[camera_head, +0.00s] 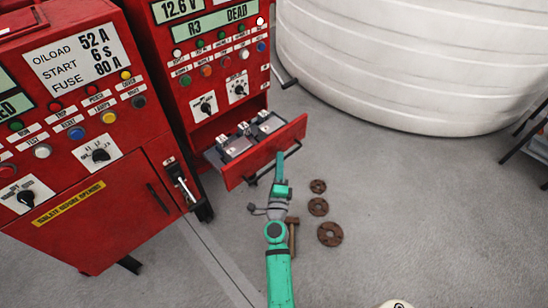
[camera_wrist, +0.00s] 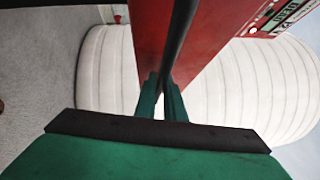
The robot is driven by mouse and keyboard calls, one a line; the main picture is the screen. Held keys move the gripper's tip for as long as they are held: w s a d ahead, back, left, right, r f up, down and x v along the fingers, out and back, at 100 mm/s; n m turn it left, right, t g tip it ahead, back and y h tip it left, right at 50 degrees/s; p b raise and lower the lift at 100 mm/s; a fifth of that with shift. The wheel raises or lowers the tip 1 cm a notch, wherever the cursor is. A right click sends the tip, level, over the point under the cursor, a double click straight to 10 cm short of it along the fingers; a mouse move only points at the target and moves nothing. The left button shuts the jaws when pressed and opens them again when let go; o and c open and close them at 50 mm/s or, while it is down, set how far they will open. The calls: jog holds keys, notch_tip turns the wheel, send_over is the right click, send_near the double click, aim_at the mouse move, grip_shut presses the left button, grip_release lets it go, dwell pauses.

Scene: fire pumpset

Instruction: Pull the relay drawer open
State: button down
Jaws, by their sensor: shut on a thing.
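The relay drawer (camera_head: 291,134) stands pulled out from the lower part of the far red cabinet, with several relays (camera_head: 253,131) visible inside. Its red front also shows in the wrist view (camera_wrist: 208,30). My green gripper (camera_head: 279,158) is at the outer face of the drawer front. In the wrist view my gripper's fingers (camera_wrist: 162,92) are closed around the dark bar handle (camera_wrist: 180,38) on that front. The fingers and arm hide part of the handle in the head view.
A nearer red cabinet (camera_head: 110,225) with a closed door stands to the left. A large white ribbed tank (camera_head: 410,60) stands behind at right. Several brown discs (camera_head: 330,233) and a hammer (camera_head: 292,236) lie on the floor near my arm. The grey floor at right is mostly clear.

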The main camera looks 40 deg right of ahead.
jog(key=shift+s+d, duration=0.2)
jog(key=shift+s, duration=1.65)
jog(key=shift+w, duration=0.15)
jog(key=c, duration=2.1)
grip_release()
jog(key=shift+f, duration=0.1)
jog(key=shift+a, duration=0.15)
jog(key=v, duration=1)
jog(key=shift+s+a, duration=0.15)
jog(key=shift+s, duration=0.2)
jog(key=shift+a, duration=0.1)
